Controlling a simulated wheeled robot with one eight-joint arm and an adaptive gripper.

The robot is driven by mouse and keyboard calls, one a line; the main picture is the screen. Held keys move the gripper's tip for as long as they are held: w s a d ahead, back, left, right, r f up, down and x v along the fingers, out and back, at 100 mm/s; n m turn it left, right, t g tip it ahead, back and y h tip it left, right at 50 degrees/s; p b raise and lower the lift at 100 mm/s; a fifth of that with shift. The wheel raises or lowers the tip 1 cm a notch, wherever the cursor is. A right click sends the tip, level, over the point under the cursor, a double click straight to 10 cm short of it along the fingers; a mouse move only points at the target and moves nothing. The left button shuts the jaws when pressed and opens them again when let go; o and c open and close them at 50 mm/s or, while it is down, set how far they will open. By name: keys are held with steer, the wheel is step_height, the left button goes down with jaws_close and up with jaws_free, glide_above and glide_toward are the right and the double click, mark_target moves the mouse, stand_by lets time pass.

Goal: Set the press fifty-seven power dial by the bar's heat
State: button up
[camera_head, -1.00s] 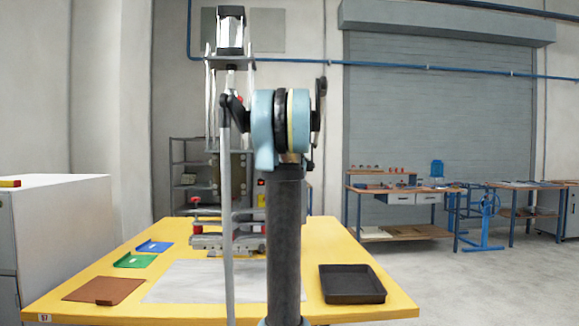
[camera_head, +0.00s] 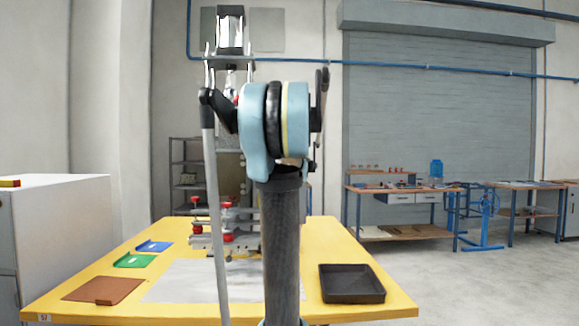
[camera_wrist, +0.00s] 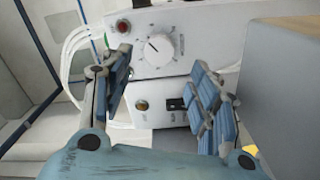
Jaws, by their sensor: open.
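The power dial (camera_wrist: 158,49) is a round white knob with a dark pointer and a ring of marks on a pale control box in the wrist view. My gripper (camera_wrist: 162,88) is open, its blue padded fingers on either side of the view below the dial. The dial is between and beyond them, and I see no contact. In the head view, my arm hides the gripper and part of the press (camera_head: 230,30), which stands on the yellow table (camera_head: 312,235). I cannot make out the bar's heat.
The control box carries a red lamp (camera_wrist: 123,26), an amber lamp (camera_wrist: 142,104) and a black switch (camera_wrist: 177,104). The table holds a black tray (camera_head: 352,284) and brown (camera_head: 98,289), green (camera_head: 135,260) and blue (camera_head: 154,247) plates.

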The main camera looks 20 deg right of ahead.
steer(key=shift+v, duration=2.5)
steer(key=shift+s, duration=0.1)
